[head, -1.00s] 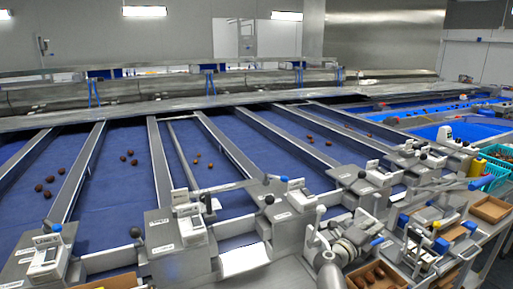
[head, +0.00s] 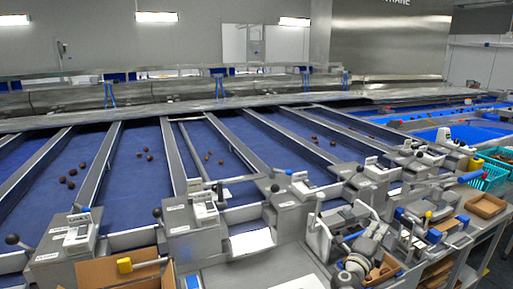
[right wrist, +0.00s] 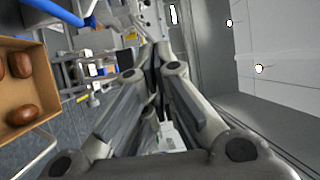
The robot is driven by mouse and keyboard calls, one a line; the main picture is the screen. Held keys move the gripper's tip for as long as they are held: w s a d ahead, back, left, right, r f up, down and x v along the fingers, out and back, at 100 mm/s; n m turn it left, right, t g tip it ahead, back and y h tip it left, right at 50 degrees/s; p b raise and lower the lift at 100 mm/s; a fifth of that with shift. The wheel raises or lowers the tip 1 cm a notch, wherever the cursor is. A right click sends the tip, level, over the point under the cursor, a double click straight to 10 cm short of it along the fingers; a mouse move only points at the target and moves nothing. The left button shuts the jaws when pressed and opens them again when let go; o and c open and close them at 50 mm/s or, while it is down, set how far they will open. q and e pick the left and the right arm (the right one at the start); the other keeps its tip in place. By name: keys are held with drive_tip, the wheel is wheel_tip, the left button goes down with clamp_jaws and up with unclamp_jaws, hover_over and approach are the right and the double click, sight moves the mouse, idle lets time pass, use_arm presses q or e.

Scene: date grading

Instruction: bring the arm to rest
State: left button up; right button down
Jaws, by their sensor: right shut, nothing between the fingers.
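My right arm and gripper (head: 362,243) are at the lower right of the head view, over the grey worktop among the sorting-station fittings. In the right wrist view the right gripper's two fingers (right wrist: 157,60) converge and are shut with nothing between them. A brown box (right wrist: 42,75) holding large dates (right wrist: 22,115) lies to the left in that view, apart from the fingers. My left gripper is in neither view.
Blue belt lanes (head: 120,190) with a few dates (head: 70,178) run behind the station. Teal crates (head: 495,172) and a brown tray (head: 486,205) are at right.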

drive_tip(key=s+a+f+n+y, duration=0.6)
drive_tip(key=s+a+n+y, duration=0.2)
drive_tip(key=n, duration=0.3)
drive_tip(key=s+a+f+n+y, duration=0.5)
drive_tip(key=s+a+n+y, duration=0.35)
drive_tip(key=n, duration=0.25)
drive_tip(key=s+d+f+n+g+h, duration=0.1)
drive_tip(key=s+f+n+g+h, duration=0.35)
drive_tip(key=s, duration=1.15)
drive_tip(key=s+f+n+g+y, duration=0.15)
drive_tip(key=s+g, duration=0.55)
drive_tip(key=s, duration=0.8)
wheel_tip(320, 180, down, 27)
drive_tip(key=b, duration=0.1)
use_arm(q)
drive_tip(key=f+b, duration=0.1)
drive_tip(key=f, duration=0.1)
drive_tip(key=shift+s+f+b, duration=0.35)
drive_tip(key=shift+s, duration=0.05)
use_arm(e)
drive_tip(key=s+d+f+g, duration=0.2)
drive_tip(key=s+f, duration=1.6)
drive_tip(key=shift+d+f, duration=0.35)
drive_tip(key=shift+d, duration=0.05)
